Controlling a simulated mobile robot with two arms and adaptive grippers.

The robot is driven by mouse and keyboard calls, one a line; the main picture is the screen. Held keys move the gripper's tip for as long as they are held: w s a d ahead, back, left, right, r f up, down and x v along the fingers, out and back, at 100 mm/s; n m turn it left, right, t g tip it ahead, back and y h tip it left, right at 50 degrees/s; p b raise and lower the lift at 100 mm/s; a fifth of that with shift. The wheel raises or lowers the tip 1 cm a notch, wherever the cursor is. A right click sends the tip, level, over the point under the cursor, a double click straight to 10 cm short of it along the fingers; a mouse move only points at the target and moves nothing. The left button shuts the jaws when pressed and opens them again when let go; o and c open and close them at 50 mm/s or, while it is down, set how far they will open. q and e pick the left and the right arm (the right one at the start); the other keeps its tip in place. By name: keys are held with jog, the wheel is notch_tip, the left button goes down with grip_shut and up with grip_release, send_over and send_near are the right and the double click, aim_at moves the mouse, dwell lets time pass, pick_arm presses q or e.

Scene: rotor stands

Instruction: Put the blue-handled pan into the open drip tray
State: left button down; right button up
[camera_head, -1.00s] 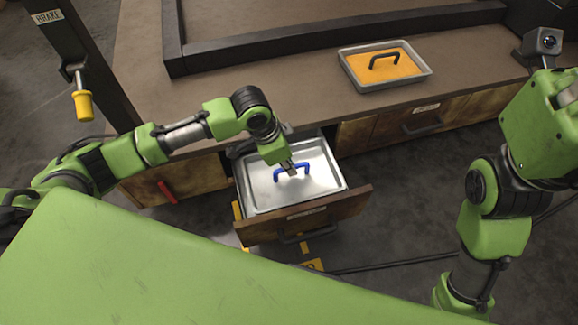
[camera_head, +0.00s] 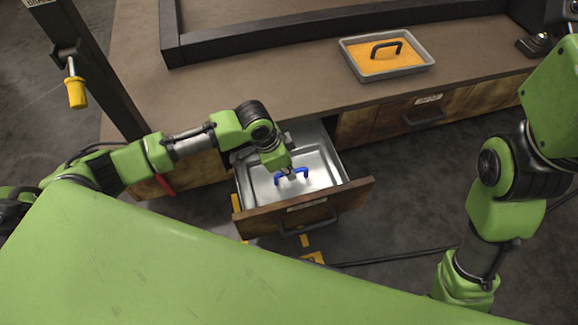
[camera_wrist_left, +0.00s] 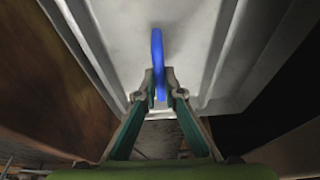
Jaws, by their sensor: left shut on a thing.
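The blue-handled pan is a shallow silver tray (camera_head: 322,178) with a blue arched handle (camera_head: 303,172). It lies within the open drawer (camera_head: 350,193), which I take to be the drip tray, its rim around the level of the drawer's wooden front. Whether it touches the bottom I cannot tell. My left gripper (camera_head: 291,172) is above the pan's middle, shut on the blue handle. In the left wrist view the two fingers (camera_wrist_left: 160,88) pinch the handle (camera_wrist_left: 157,55) from both sides, over the pale pan floor (camera_wrist_left: 195,40). My right gripper is out of view; only the right arm shows.
A grey tray with orange contents and a black handle (camera_head: 385,55) stands on the brown counter (camera_head: 270,90). A closed drawer (camera_head: 425,115) is at the right. A dark post with a yellow handle (camera_head: 76,92) stands at the left. A dark raised frame (camera_head: 300,30) edges the counter's back.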

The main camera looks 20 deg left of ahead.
pick_arm(q)
jog(key=shift+f, duration=0.15)
jog(key=c, duration=2.1)
grip_release()
jog(key=v, duration=1.2)
